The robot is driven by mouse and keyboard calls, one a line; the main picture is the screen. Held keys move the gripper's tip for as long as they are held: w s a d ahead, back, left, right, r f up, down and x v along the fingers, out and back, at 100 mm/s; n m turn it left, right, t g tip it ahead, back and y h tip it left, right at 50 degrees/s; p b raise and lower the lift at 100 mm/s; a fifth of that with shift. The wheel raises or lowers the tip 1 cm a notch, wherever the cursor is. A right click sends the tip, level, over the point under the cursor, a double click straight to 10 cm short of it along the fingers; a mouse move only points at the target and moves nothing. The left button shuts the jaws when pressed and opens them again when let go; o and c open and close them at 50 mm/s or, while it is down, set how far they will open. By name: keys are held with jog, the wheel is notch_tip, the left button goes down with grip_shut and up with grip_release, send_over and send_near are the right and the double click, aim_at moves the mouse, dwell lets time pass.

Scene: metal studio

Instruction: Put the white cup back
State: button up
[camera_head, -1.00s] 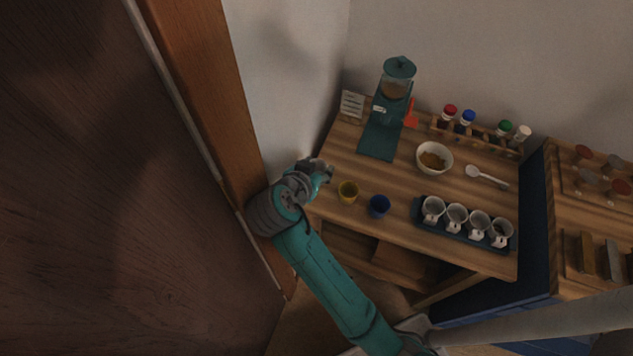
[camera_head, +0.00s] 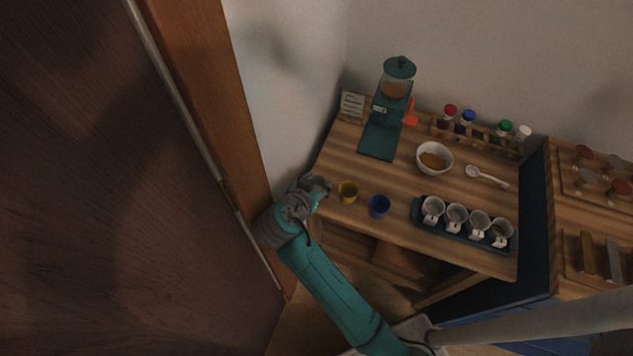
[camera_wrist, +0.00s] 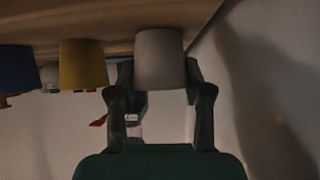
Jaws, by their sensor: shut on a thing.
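The white cup (camera_wrist: 160,58) is between the two fingers of my gripper (camera_wrist: 160,95) in the wrist view, which looks upside down. My gripper is shut on it, near the table's left edge. In the head view my gripper (camera_head: 322,186) is left of the yellow cup, and the white cup is hidden there by the gripper and wrist. The yellow cup (camera_head: 348,191) and the blue cup (camera_head: 379,205) stand to the right on the wooden table (camera_head: 345,222). In the wrist view the yellow cup (camera_wrist: 83,65) is beside the white cup, apart from it.
A dark tray (camera_head: 463,238) with several white cups with tags stands at the right front. A bowl (camera_head: 434,158), a spoon (camera_head: 487,176), a teal grinder (camera_head: 395,90) and a rack of capped jars (camera_head: 478,133) are further back. A wall and wooden post (camera_head: 205,90) lie close left.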

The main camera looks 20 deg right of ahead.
jog(key=o, duration=1)
jog(key=shift+r, duration=0.1)
jog(key=v, duration=1.2)
